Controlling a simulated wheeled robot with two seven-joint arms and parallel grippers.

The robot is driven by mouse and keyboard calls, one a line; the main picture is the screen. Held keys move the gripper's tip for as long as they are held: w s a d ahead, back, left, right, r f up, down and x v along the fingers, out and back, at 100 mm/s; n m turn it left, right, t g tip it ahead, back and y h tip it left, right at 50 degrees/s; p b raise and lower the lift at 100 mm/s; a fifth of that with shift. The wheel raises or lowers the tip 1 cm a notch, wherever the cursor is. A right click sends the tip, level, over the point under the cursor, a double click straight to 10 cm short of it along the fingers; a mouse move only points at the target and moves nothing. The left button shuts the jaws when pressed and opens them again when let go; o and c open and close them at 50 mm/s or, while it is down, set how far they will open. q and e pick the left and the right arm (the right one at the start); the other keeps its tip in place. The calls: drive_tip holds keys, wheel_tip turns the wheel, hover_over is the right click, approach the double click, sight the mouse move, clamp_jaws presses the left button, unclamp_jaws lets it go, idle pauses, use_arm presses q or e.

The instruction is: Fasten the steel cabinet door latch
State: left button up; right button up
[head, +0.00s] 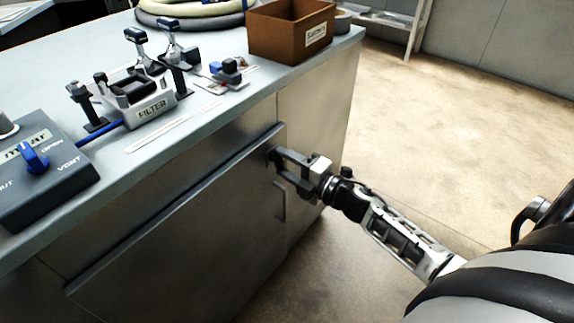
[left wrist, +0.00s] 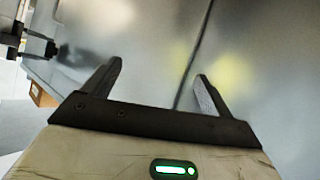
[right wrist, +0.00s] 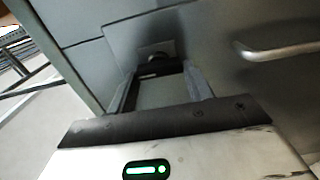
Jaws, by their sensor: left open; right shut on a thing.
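The steel cabinet door (head: 175,235) is the grey panel in the front of the bench. Its latch (right wrist: 160,58) is a small dark piece near the door's upper right corner. My right gripper (head: 277,164) is at that corner, shut on the latch, with its fingers on either side of it in the right wrist view. The fingers hide part of the latch, and I cannot tell how far it is turned. The door looks in or close to its frame. My left gripper (left wrist: 158,75) is open and empty, facing bare steel panels in the left wrist view.
A curved door handle (right wrist: 280,50) is close to the right gripper. On the bench top (head: 215,115) stand a filter clamp (head: 140,98), a valve box (head: 40,175), a brown bin (head: 290,32) and coiled hoses (head: 190,12). The floor (head: 440,130) at the right is clear.

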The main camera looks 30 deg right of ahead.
use_arm(q)
drive_tip(key=shift+f, duration=0.1)
idle(0.4)
use_arm(e)
drive_tip(key=o, duration=1)
drive_tip(key=shift+s, duration=0.1)
use_arm(q)
drive_tip(key=shift+f, duration=0.1)
use_arm(e)
drive_tip(key=v, duration=1.5)
drive_tip(key=shift+s+d, duration=0.2)
drive_tip(key=shift+s, duration=0.15)
